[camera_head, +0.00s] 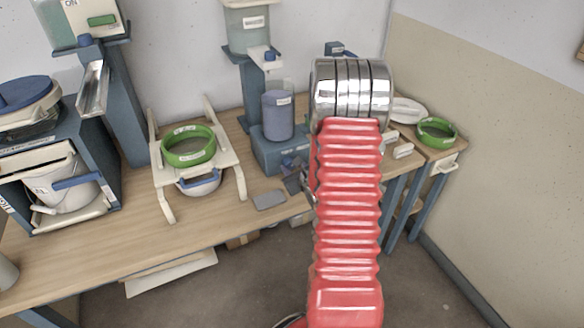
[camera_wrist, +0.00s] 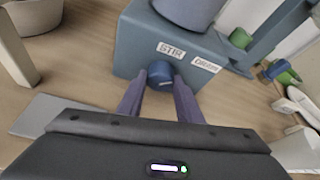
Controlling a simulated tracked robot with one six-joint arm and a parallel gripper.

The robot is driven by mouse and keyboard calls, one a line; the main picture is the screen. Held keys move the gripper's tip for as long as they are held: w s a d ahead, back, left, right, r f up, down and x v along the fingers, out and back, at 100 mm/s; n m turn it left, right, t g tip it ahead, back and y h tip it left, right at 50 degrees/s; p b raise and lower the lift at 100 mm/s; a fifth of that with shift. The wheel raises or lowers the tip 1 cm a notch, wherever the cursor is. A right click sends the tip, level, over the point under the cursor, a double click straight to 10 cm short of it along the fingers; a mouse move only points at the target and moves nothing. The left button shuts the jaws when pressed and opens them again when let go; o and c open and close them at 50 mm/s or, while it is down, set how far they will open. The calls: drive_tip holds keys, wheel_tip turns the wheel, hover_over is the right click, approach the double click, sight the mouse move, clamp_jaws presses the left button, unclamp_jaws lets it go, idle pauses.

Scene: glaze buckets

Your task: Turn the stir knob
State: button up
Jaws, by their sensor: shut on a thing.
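The stir knob (camera_wrist: 160,72) is a small round blue knob on the front of a blue-grey stirrer box (camera_wrist: 140,40). A white label reading STIR (camera_wrist: 171,50) is just above it. My gripper (camera_wrist: 159,86) has its two purple-grey fingers on either side of the knob and is shut on it. In the head view the stirrer box (camera_head: 268,156) stands on the wooden table with a blue-grey cylinder (camera_head: 278,118) on top. My gripper (camera_head: 294,180) reaches its front there, and the knob cannot be made out behind it and my red arm.
A white stand with a green ring (camera_head: 188,146) is left of the stirrer box. A white bucket (camera_head: 68,190) sits in a blue rack at far left. A flat grey plate (camera_head: 269,200) lies near the table's front edge. Another green ring (camera_head: 437,132) is at right.

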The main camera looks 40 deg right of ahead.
drive_tip(key=shift+f, duration=0.1)
drive_tip(key=o, duration=1)
drive_tip(key=shift+o, duration=0.2)
drive_tip(key=shift+s, duration=0.15)
drive_tip(key=v, duration=1.3)
drive_tip(key=shift+s+r, duration=0.2)
drive_tip(key=shift+a, duration=0.1)
